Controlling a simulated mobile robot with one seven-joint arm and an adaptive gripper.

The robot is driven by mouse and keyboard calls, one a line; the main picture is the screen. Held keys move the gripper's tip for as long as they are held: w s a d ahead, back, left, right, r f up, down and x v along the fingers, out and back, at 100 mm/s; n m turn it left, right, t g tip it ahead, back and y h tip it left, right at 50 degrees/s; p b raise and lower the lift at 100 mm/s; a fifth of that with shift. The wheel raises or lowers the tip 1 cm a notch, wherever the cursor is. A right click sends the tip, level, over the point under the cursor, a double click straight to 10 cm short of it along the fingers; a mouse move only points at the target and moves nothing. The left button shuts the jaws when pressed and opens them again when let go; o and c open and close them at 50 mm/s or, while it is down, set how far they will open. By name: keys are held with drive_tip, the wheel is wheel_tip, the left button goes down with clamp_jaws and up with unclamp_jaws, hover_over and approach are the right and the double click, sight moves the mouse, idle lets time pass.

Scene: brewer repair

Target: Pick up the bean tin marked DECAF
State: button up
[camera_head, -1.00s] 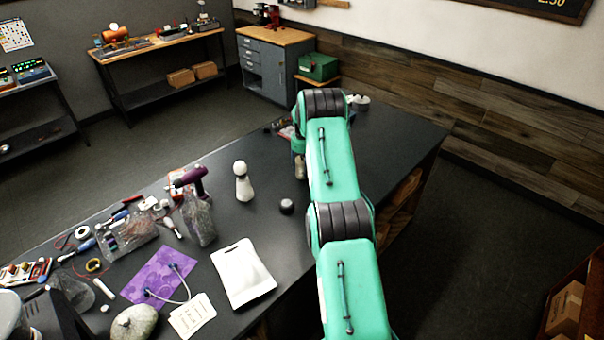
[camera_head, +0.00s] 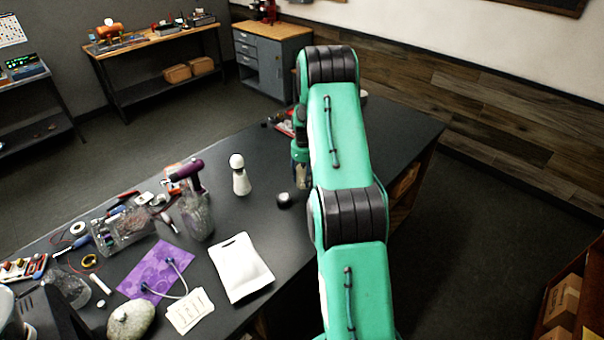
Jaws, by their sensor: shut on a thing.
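My teal arm runs up the right part of the dark workbench (camera_head: 255,165) and bends down at its far end. My gripper (camera_head: 301,172) is only partly seen beside the forearm, near the bench's middle. It is shut on a small pale thing, seemingly a bean tin (camera_head: 302,182), mostly hidden by my arm. Its marking cannot be read, and I cannot tell whether it touches the bench. No other tin can be made out clearly.
Red items (camera_head: 285,127) lie beyond.

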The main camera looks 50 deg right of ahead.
drive_tip(key=shift+s+a+r, duration=0.15)
drive_tip(key=shift+s+a, duration=0.95)
drive_tip(key=shift+s, duration=0.25)
